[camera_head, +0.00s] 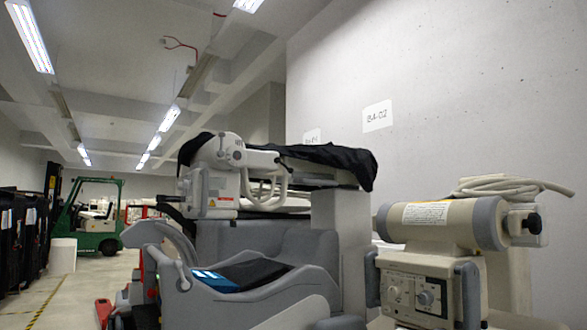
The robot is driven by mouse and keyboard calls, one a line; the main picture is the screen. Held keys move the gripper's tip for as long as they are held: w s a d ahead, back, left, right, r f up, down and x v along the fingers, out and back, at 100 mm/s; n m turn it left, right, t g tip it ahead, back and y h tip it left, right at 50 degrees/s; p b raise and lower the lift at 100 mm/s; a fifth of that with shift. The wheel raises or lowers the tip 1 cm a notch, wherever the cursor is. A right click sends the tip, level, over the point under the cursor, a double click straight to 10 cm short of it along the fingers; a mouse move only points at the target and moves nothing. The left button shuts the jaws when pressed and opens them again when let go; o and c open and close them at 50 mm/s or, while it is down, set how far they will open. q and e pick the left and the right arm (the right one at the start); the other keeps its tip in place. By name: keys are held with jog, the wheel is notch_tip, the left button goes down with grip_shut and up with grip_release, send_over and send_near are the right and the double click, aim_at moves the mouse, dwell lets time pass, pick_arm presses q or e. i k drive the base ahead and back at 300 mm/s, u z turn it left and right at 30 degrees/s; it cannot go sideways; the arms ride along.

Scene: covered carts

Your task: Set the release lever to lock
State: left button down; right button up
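I cannot make out for certain which part is the release lever. A grey and white cart (260,310) with a moulded tray stands in the middle. A light grey curved handle (182,277) is on its left side. A beige machine (440,262) stands at the right, with a grey-ended cylinder on top and a control panel with knobs (424,298) below. Neither of my grippers is in view.
A black cover (330,158) lies over the top of the middle cart. A blue and black object (215,280) lies in its tray. A green forklift (98,215) and dark covered carts (22,240) stand at the left. Floor shows between them. A concrete wall is behind.

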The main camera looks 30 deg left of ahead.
aim_at(278, 160)
jog(key=i, duration=0.9)
jog(key=z, duration=0.05)
